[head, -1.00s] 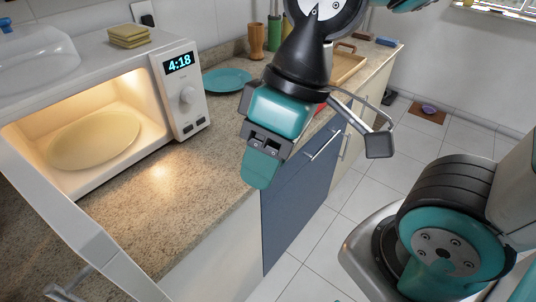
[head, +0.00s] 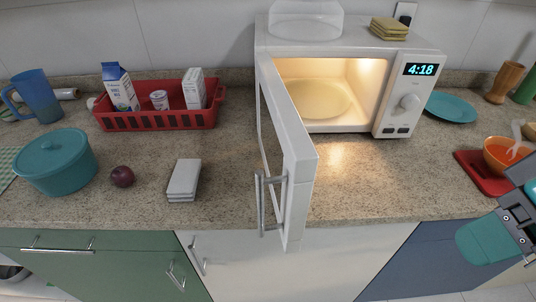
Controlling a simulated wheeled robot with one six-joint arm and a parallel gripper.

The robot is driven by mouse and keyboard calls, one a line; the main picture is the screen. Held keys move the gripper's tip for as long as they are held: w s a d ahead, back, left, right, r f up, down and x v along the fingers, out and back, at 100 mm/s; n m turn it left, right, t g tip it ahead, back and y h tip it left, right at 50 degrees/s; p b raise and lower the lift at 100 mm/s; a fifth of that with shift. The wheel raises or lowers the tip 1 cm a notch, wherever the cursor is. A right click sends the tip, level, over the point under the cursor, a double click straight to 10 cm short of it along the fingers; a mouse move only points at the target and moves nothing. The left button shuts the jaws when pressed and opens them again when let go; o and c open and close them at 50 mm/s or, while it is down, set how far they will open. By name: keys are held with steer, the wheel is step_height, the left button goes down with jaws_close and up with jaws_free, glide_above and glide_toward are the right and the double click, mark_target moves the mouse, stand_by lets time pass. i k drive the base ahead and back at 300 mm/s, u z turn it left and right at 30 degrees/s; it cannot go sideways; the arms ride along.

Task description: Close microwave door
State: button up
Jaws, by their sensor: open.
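The white microwave (head: 427,62) stands on the counter, right of centre, with its inside lit and a round plate (head: 318,98) in it. Its display reads 4:18. Its door (head: 300,158) is wide open and sticks out toward me over the counter's front edge. The metal door handle (head: 264,205) is on the door's left face. My gripper (head: 490,232) is at the lower right edge, partly cut off by the frame. It is open and empty, well to the right of the door and touching nothing of the microwave.
A red basket (head: 160,122) with cartons, a teal pot (head: 55,162), an onion (head: 122,176) and a white stack (head: 184,180) are left of the door. An orange bowl (head: 503,152) on a red board (head: 478,176) is near my gripper. Counter in front of the microwave (head: 380,180) is clear.

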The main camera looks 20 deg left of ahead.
mark_target(290, 157)
steer(key=k, duration=0.85)
steer(key=z, duration=0.9)
steer(key=i, duration=0.75)
steer(key=u, duration=2)
steer(key=i, duration=0.5)
steer(key=u, duration=0.05)
steer(key=k, duration=0.95)
steer(key=u, duration=0.55)
steer(key=i, duration=0.4)
steer(key=u, duration=0.15)
